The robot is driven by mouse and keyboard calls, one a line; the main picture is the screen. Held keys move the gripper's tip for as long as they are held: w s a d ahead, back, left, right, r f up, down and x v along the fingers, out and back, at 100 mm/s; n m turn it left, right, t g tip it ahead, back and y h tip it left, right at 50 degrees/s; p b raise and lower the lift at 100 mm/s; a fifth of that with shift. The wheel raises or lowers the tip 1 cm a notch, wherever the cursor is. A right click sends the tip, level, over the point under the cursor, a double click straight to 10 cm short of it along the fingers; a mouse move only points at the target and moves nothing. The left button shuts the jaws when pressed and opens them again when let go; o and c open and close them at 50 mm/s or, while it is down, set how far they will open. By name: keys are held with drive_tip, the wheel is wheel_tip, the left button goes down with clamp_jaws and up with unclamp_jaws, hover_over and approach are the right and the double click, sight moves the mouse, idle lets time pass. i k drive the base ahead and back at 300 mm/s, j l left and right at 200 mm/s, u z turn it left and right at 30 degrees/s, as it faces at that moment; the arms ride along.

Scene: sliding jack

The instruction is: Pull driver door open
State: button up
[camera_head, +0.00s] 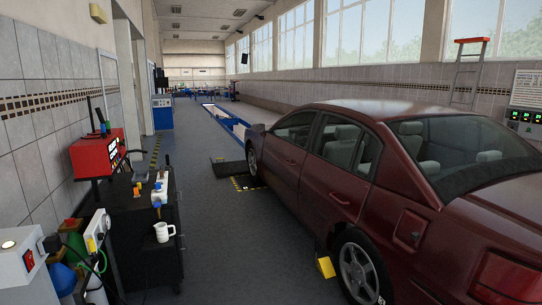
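A dark red car (400,230) stands on the right, seen from behind its left side, facing away. The driver door (284,158) is the front left door. It looks shut, flush with the body, with its window above. The rear left door (338,180) is nearer to me and also looks shut, with a handle (340,199) on it. The driver door's handle is too small to make out clearly. My gripper and arm are not in view.
A yellow wheel chock (326,267) lies beside the rear wheel (358,270). A black tool cart (150,245) with bottles and a white jug (164,232) stands on the left. Grey floor (225,235) between cart and car is clear. A dark ramp plate (228,168) lies near the front wheel.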

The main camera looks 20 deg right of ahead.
sight(283, 160)
drive_tip(key=i+z, duration=0.1)
drive_tip(key=z, duration=0.4)
drive_tip(key=i, duration=5.2)
drive_tip(key=i+j+z, duration=0.2)
drive_tip(key=i, duration=0.35)
drive_tip(key=i+j+z, duration=0.2)
drive_tip(key=i, duration=0.35)
drive_tip(key=l, duration=0.1)
